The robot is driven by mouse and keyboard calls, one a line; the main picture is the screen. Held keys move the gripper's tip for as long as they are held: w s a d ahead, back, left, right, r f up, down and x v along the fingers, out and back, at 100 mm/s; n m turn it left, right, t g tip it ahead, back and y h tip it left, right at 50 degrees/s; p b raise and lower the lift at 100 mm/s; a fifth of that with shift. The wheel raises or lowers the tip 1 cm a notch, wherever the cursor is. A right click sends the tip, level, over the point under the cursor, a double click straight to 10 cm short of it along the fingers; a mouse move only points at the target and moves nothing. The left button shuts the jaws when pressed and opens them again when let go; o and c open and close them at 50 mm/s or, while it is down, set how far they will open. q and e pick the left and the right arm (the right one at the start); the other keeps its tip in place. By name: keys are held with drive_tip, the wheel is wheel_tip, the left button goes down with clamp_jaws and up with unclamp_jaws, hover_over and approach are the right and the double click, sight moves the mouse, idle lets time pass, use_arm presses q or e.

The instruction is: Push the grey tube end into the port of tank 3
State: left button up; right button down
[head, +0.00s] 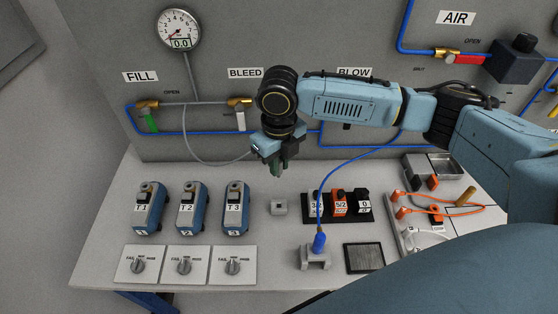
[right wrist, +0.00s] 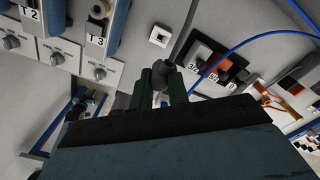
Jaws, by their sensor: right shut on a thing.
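Tank 3 (head: 232,213) is a blue upright unit labelled T 3, the rightmost of three on the table, with a grey port (head: 236,187) on top. It also shows at the upper left of the right wrist view (right wrist: 119,22). My right gripper (head: 277,170) is above the table, right of and behind tank 3, and apart from it. Its dark fingers (right wrist: 160,88) are shut on the grey tube end (right wrist: 162,70). The grey tube (head: 205,163) hangs from the panel and runs to this gripper. The fingers partly hide the tube end. My left gripper is not in view.
A small grey block (head: 279,208) stands just right of tank 3. Tanks T 1 (head: 150,208) and T 2 (head: 192,208) stand to its left, with knob plates (head: 232,267) in front. A blue tube (head: 321,205) ends in a grey holder (head: 315,260).

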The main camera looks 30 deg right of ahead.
drive_tip(key=shift+a, duration=0.1)
drive_tip(key=shift+w+a, duration=1.5)
drive_tip(key=shift+a, duration=0.8)
approach(235, 188)
drive_tip(key=shift+w+d+r+b, duration=0.1)
drive_tip(key=shift+w+r+b, duration=0.15)
drive_tip(key=shift+w+b, duration=0.15)
drive_tip(key=shift+f, duration=0.15)
drive_tip(key=shift+f+b, duration=0.8)
drive_tip(key=shift+f, duration=1.25)
drive_tip(key=shift+p, duration=0.55)
drive_tip(key=shift+f, duration=0.5)
